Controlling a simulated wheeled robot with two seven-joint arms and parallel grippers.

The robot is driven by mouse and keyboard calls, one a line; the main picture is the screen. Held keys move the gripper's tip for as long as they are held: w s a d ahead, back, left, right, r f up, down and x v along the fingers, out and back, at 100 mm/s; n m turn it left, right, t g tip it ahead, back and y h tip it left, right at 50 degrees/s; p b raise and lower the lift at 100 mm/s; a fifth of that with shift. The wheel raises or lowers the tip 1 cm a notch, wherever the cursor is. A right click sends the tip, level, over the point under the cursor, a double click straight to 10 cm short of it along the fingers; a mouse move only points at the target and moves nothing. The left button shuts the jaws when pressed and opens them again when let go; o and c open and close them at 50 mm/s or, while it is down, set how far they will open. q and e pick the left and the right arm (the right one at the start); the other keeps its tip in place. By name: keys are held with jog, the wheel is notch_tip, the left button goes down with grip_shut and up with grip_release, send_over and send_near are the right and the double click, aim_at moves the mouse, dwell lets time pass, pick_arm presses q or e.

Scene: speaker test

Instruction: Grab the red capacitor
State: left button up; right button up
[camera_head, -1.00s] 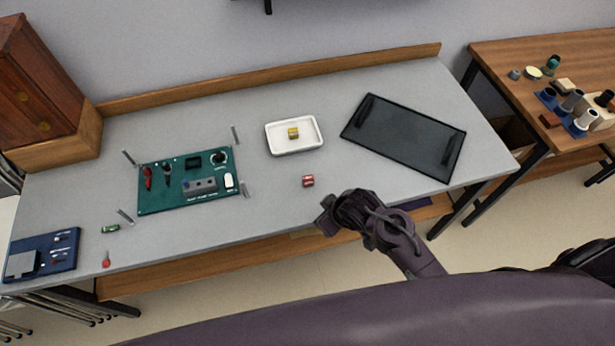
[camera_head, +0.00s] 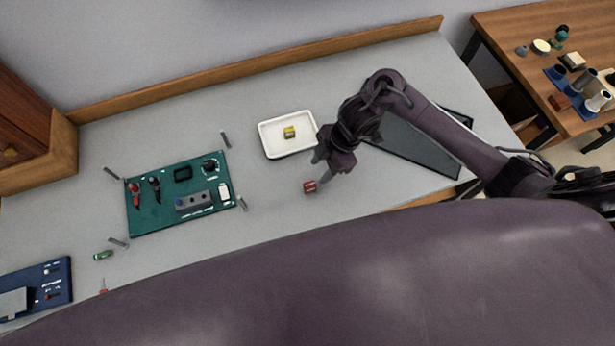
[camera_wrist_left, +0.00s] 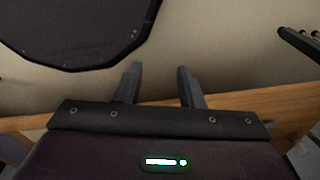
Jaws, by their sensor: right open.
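The red capacitor (camera_head: 310,187), a small red cylinder with pale ends, lies on the grey table in front of the white tray. My right gripper (camera_head: 319,172) is open, with its fingers pointing down just beside and above the capacitor. I cannot tell whether a finger touches it. My left gripper (camera_wrist_left: 160,69) shows only in the left wrist view, its two fingers apart and nothing between them.
The white tray (camera_head: 267,141) holds a yellow part (camera_head: 289,132). A green circuit board (camera_head: 150,219) lies to the left, with grey posts around it. A dark tray (camera_head: 425,150) lies partly under my right arm. A blue board (camera_head: 60,272) is at far left.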

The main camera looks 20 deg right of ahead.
aim_at(311, 184)
jog(key=a+f, duration=0.1)
jog(key=s+f+p, duration=0.1)
jog(key=shift+s+a+f, duration=0.15)
jog(key=shift+a+f, duration=0.2)
jog(key=x, duration=0.2)
jog(key=shift+w+a+f, duration=0.1)
jog(key=shift+w+f, duration=0.1)
jog(key=shift+f, duration=0.05)
jog(key=shift+a+f, duration=0.1)
jog(key=shift+f, duration=0.25)
jog(key=shift+c, duration=0.2)
jog(key=c, duration=0.7)
grip_shut()
pick_arm(q)
jog(key=shift+s+a+r, duration=0.1)
jog(key=shift+s+r, duration=0.15)
jog(key=shift+s, duration=0.25)
jog(key=shift+s+a+r, duration=0.1)
jog(key=shift+s+r, duration=0.1)
jog(key=shift+s, duration=0.3)
